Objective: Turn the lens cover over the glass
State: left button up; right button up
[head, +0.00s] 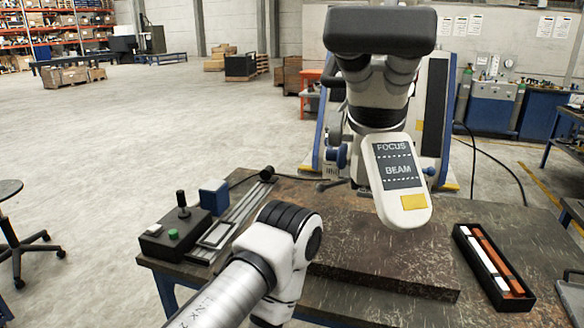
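A microscope head (380,75) hangs over the dark work table, with a black rounded block on top. A white rounded plate (407,218) on its front has a dark panel marked FOCUS and BEAM, and a yellow patch. I cannot tell whether this plate is the lens cover; no glass can be made out. My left arm reaches in from the bottom, its elbow or wrist joint left of the plate and apart from it in the picture. The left gripper is not visible. My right arm and gripper are not in view.
A control box (175,234) with a joystick and green button stands at the table's left, beside a blue block (214,196) and a metal rail (241,208). A raised dark slab (385,268) lies mid-table. A black tray (461,239) holds white and orange strips at right.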

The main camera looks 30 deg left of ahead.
aim_at(344, 174)
jog(key=i+j, duration=0.1)
jog(key=j, duration=1.1)
jog(key=i+j, duration=0.15)
jog(key=j, duration=0.45)
